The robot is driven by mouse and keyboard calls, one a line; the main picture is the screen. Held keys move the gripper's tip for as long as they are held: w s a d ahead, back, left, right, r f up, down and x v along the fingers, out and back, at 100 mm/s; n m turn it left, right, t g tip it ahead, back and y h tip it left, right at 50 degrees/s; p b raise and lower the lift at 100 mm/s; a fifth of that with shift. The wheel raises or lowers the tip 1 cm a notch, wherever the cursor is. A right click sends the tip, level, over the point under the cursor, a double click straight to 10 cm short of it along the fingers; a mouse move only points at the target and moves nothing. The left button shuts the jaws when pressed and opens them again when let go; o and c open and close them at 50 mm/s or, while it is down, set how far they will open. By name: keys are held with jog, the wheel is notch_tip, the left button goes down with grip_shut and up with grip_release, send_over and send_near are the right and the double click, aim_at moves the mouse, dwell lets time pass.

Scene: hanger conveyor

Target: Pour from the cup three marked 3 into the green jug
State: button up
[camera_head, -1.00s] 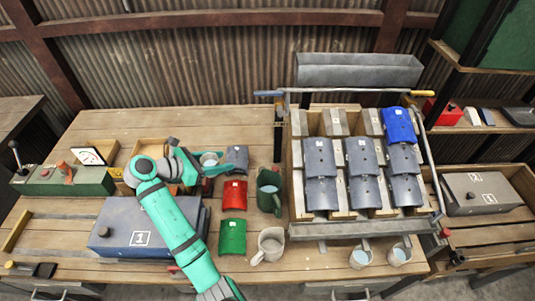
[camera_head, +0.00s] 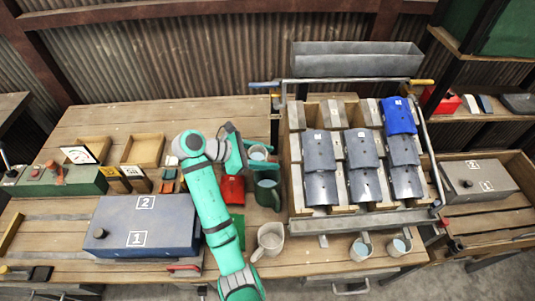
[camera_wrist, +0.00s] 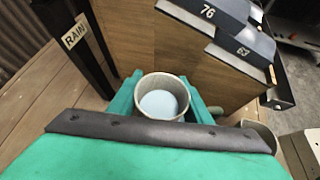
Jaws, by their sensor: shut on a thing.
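My gripper (camera_head: 257,160) is shut on a grey cup (camera_head: 258,152) with pale blue liquid in it. The wrist view shows the cup (camera_wrist: 162,96) between the teal fingers, roughly upright. No number shows on it. The dark green jug (camera_head: 267,191) stands on the bench, just in front of and below the held cup, with its handle toward the right. The cup appears above the bench near the jug's far side; the exact gap cannot be told.
Right of the jug stands a wooden rack (camera_head: 300,205) with grey and blue panels. A grey mug (camera_head: 270,240) stands in front of the jug. Two liquid-filled cups (camera_head: 362,249) (camera_head: 399,246) are at the rack's front. A blue-grey box (camera_head: 150,222) lies left.

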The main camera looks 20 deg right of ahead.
jog(key=shift+w+f, duration=0.1)
jog(key=shift+f, duration=0.4)
jog(key=shift+w+a+m+t+y, duration=0.2)
jog(key=shift+w+m+t+y, duration=0.05)
jog(key=shift+m+t+y, duration=0.4)
jog(key=shift+r, duration=0.1)
jog(key=shift+w+a+r+m+t+y, duration=0.15)
jog(key=shift+m+t+y, duration=0.1)
jog(key=shift+t, duration=0.2)
jog(key=shift+w+t+y, duration=0.15)
jog(key=shift+t+y, duration=0.15)
